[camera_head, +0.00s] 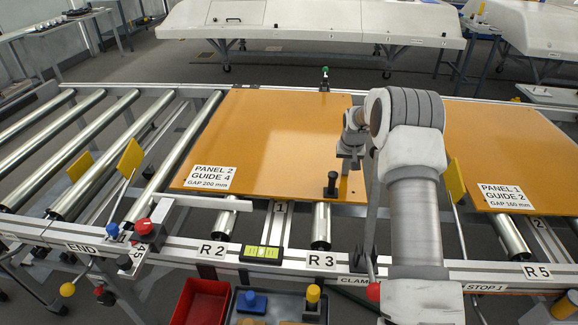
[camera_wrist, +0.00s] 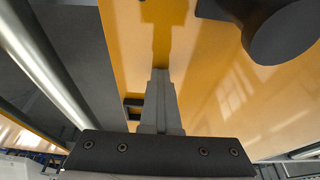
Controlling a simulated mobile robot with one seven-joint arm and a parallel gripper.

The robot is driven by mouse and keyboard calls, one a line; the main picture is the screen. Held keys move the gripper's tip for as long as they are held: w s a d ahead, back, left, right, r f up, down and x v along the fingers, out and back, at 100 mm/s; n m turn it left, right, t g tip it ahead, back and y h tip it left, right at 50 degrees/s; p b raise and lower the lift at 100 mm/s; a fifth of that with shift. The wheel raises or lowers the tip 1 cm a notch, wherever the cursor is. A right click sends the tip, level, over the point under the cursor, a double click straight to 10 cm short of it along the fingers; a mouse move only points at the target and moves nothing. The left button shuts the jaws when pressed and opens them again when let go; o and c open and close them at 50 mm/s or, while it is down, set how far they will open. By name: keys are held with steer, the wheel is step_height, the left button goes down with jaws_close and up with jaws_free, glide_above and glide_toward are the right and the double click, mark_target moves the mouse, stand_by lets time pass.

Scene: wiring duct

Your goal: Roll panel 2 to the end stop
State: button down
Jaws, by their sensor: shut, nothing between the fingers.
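Panel 2 (camera_head: 265,140) is a flat orange-brown board lying on the rollers, with a white label reading "PANEL 2 GUIDE 4" at its front left corner. A black knob (camera_head: 332,184) stands near its front right corner. My gripper (camera_head: 347,172) is shut and empty, low over the right part of panel 2, just behind the knob. In the wrist view its closed fingers (camera_wrist: 160,85) point at the orange surface; contact cannot be told. A dark round thing (camera_wrist: 280,30) is close beside them. On the left, the rail reads "END" (camera_head: 82,248), and yellow paddles (camera_head: 130,158) stand near there.
Bare rollers (camera_head: 95,150) lie left of panel 2. Panel 1 (camera_head: 505,145) lies to the right, past a gap partly hidden by my arm. A yellow paddle (camera_head: 455,180) stands by "STOP 1". A red bin (camera_head: 202,302) and a tray with knobs sit in front of the rail.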

mark_target(292, 172)
steer(key=shift+w+a+f+b, duration=0.15)
steer(key=shift+w+a, duration=0.35)
steer(key=shift+a, duration=2.35)
steer(key=shift+w+a+f+b, duration=0.1)
steer(key=shift+w+a, duration=0.4)
steer(key=shift+a, duration=2.4)
steer(key=shift+w+a+f+b, duration=0.15)
steer(key=shift+w+a, duration=0.35)
steer(key=shift+a, duration=2.35)
steer(key=shift+w+d+r+p, duration=0.1)
steer(key=shift+r+p, duration=0.4)
steer(key=shift+r, duration=0.35)
steer(key=shift+w+r+p, duration=0.1)
steer(key=shift+r+p, duration=1.35)
steer(key=shift+r, duration=1.5)
